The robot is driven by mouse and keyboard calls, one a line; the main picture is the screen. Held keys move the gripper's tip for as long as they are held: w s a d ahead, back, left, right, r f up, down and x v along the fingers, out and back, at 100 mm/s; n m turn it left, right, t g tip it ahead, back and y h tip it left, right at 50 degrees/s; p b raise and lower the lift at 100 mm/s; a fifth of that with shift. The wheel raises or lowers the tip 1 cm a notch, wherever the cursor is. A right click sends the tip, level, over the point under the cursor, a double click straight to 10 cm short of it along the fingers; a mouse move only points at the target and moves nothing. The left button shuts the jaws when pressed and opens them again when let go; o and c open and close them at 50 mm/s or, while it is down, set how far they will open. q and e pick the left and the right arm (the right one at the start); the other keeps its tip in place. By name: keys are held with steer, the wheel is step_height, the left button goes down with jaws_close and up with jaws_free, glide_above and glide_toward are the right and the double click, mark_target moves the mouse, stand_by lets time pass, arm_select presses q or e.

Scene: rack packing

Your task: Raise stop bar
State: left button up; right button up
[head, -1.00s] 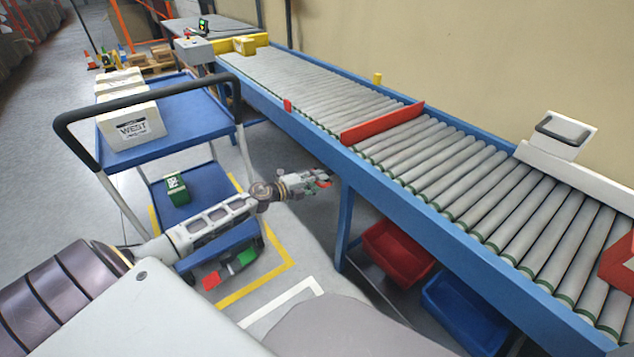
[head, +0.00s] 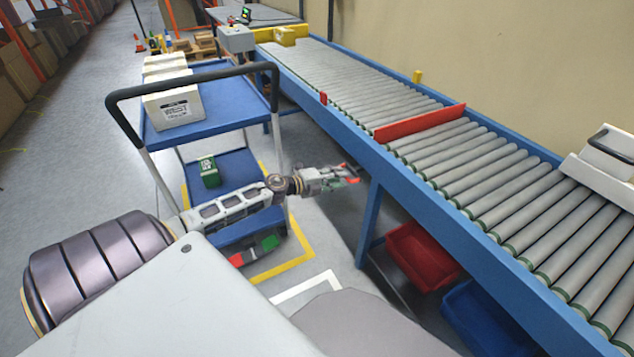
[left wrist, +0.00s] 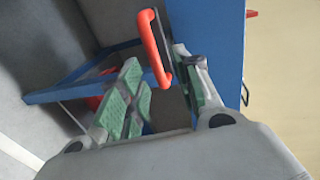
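The red stop bar (head: 420,122) lies low across the conveyor rollers in the head view. A red loop-shaped handle (left wrist: 152,42) on a dark plate shows in the left wrist view, by the conveyor's blue side. My left gripper (head: 346,174) is beside the conveyor's near edge, below roller height. In the left wrist view its green-padded fingers (left wrist: 157,75) are spread, with the handle's near end between them. The right finger is very close to the handle; I cannot tell whether it touches. My right gripper is not in view.
A blue cart (head: 225,118) with white boxes (head: 174,108) and a green box (head: 209,172) stands left of the conveyor (head: 480,165). A red bin (head: 420,255) and a blue bin (head: 482,318) lie under the conveyor. A white case (head: 600,165) is at the right.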

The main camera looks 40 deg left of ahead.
arm_select(q)
steer(key=v, duration=0.7)
steer(key=shift+s, duration=0.3)
stand_by(0.4)
steer(key=shift+a, duration=0.1)
steer(key=shift+s, duration=0.1)
stand_by(0.6)
